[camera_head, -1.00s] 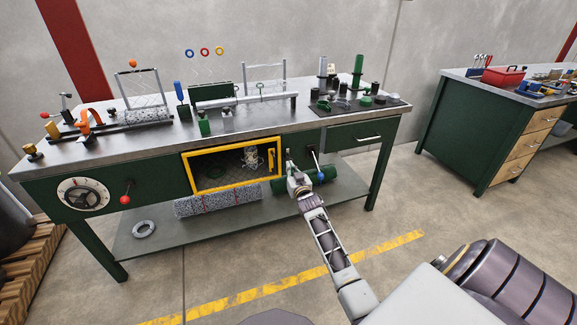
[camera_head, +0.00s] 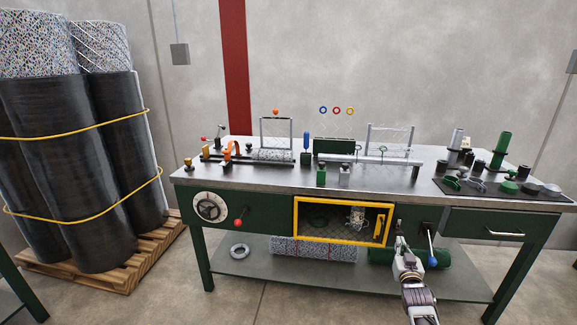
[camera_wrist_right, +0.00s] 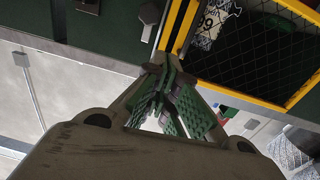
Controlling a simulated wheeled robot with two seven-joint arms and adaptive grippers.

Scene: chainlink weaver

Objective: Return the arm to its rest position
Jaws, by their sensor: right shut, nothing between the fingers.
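My right gripper (camera_head: 402,247) is in front of the bench, just right of the yellow-framed mesh door (camera_head: 296,222) and left of the lever with a blue knob (camera_head: 432,261). Its fingers are shut and empty. In the right wrist view the green-padded fingers (camera_wrist_right: 170,97) are together in front of the green bench front, with the yellow door frame (camera_wrist_right: 176,28) close by. I cannot tell whether the fingertips touch anything. My left gripper is in neither view now.
The workbench (camera_head: 250,180) carries clamps, a mesh frame and several small parts. Wrapped rolls (camera_head: 55,160) stand on a pallet (camera_head: 150,257) at the left. Floor in front of the bench is open.

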